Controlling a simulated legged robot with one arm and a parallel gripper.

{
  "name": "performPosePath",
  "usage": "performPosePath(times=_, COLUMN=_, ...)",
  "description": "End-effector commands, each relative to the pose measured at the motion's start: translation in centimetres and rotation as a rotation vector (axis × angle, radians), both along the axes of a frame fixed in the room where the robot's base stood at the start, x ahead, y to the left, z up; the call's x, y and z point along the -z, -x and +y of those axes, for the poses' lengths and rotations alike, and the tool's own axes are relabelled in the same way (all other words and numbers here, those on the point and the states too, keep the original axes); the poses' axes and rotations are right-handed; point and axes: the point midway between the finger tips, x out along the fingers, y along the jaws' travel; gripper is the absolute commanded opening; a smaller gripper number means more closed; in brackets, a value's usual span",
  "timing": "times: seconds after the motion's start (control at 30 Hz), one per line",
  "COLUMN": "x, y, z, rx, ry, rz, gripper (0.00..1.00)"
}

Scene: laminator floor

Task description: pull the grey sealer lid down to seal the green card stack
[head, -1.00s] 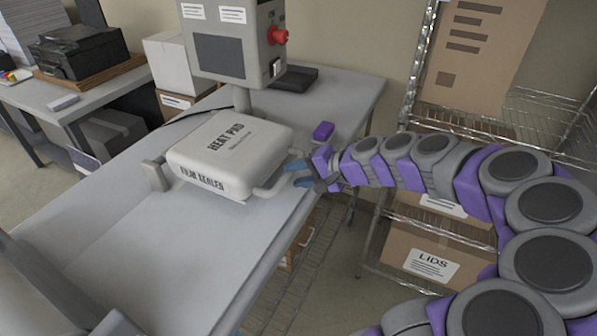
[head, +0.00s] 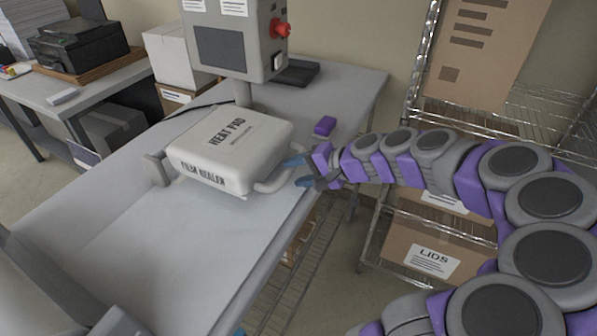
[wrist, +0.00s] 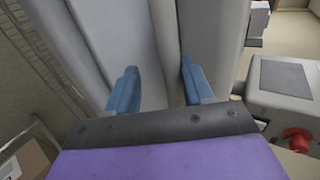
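The grey sealer lid (head: 215,155), marked HEAT PAD and FILM SEALER, lies about level over the grey table. Its handle (head: 270,186) sticks out from its right side. My gripper (head: 300,171) is at the handle's outer end, with its blue fingers apart. In the wrist view my gripper (wrist: 163,88) also shows its two fingers spread, with a pale grey bar-like surface (wrist: 165,45) behind and between them. I cannot tell whether the fingers touch the handle. The green card stack is not visible in any view.
A grey control box with a red button (head: 280,28) stands on a post behind the lid. A small purple block (head: 324,126) lies on the table (head: 205,235) beyond my gripper. A wire shelf (head: 400,140) with cartons stands at right. The table's front is clear.

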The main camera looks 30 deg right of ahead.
Motion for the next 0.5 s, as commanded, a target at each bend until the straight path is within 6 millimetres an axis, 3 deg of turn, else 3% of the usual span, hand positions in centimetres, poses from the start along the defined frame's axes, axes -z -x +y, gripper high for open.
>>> performPosePath(times=0.23, x=-0.7, y=0.8, z=-0.8, rx=0.006, ry=0.001, rz=-0.002, gripper=0.47)
performPosePath(times=0.5, x=-3.7, y=4.4, z=-3.4, rx=0.006, ry=0.002, rz=-0.002, gripper=0.47)
